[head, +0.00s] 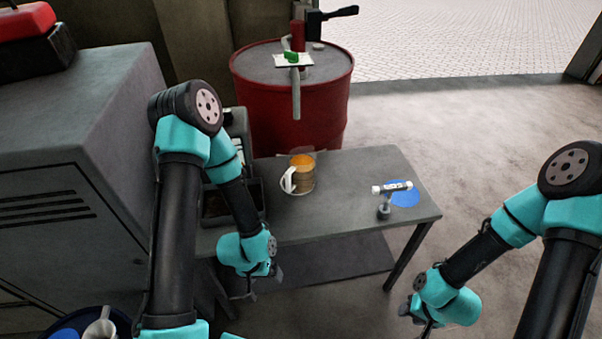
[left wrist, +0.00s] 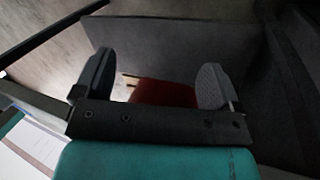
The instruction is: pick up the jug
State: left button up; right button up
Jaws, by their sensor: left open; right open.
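The jug (head: 302,180) stands upright on the grey workbench (head: 350,165), left of its middle. It looks brownish, with an orange inside and a pale handle on its left side. My left gripper (head: 250,287) is low in front of the bench's left part, nearer to me than the jug and apart from it. In the left wrist view, its two fingers (left wrist: 155,80) are spread with nothing between them. My right gripper (head: 427,327) is at the bottom edge, right of the bench, open and far from the jug; its tips are hard to make out.
A T-shaped fitting with white ends (head: 392,187) stands by a blue disc (head: 406,196) on the bench's right. A red drum (head: 290,105) stands behind the bench. A grey cabinet (head: 70,150) is at left. A pale metal vessel (head: 101,328) sits at bottom left. The bench's middle is clear.

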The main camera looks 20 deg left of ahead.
dwell(0.4)
pick_arm(q)
jog(key=c, duration=0.4)
jog(key=shift+c, duration=0.2)
